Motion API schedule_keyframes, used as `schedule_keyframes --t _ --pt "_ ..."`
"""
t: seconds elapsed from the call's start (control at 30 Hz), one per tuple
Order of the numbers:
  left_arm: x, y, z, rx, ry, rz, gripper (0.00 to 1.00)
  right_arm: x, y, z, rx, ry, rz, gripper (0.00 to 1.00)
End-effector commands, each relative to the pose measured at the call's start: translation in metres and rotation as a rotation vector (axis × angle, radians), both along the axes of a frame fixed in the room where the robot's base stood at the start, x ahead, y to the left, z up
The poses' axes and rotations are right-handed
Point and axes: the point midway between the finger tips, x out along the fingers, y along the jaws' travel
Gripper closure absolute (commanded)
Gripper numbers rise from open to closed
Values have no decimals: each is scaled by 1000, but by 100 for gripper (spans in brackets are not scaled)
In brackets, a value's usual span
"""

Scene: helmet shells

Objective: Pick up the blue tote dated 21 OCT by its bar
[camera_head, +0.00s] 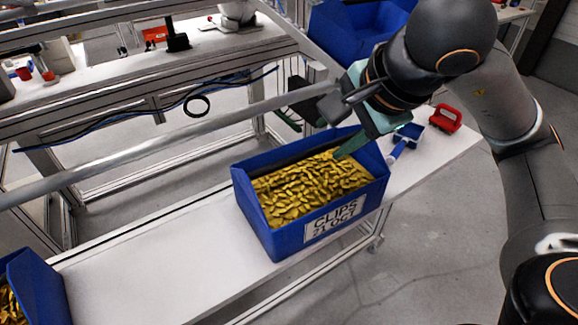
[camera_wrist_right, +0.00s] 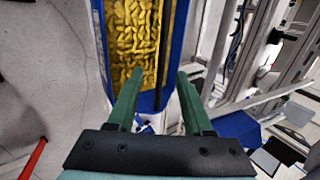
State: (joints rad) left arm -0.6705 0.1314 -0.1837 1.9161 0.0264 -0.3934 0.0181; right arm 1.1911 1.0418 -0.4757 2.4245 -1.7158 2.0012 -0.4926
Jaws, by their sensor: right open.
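The blue tote (camera_head: 283,240) stands on the white bench, full of gold clips, with a label reading CLIPS 21 OCT on its near face. A dark bar (camera_wrist_right: 163,42) runs along one long side of it in the right wrist view. My right gripper (camera_head: 321,133) is open and empty at the tote's far right. One green finger overlaps the tote's far right corner; the other shows beyond its far side. In the right wrist view the fingertips (camera_wrist_right: 160,73) spread across the tote's end, with the bar between them. My left gripper is not in view.
Another blue tote (camera_head: 40,290) with gold contents sits at the lower left. A grey rail (camera_head: 150,137) crosses behind. The bench (camera_head: 150,262) left of the tote is clear.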

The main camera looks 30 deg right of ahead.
Motion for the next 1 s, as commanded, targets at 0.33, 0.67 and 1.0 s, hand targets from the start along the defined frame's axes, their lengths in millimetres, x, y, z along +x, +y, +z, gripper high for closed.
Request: schedule_keyframes --t 0.33,0.67,1.0 --pt "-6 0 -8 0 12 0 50 20 0 -34 -3 6 -2 49" --pt "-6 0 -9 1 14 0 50 41 1 -63 -3 1 -2 49" --pt "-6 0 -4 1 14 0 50 66 4 -100 -2 2 -1 49"
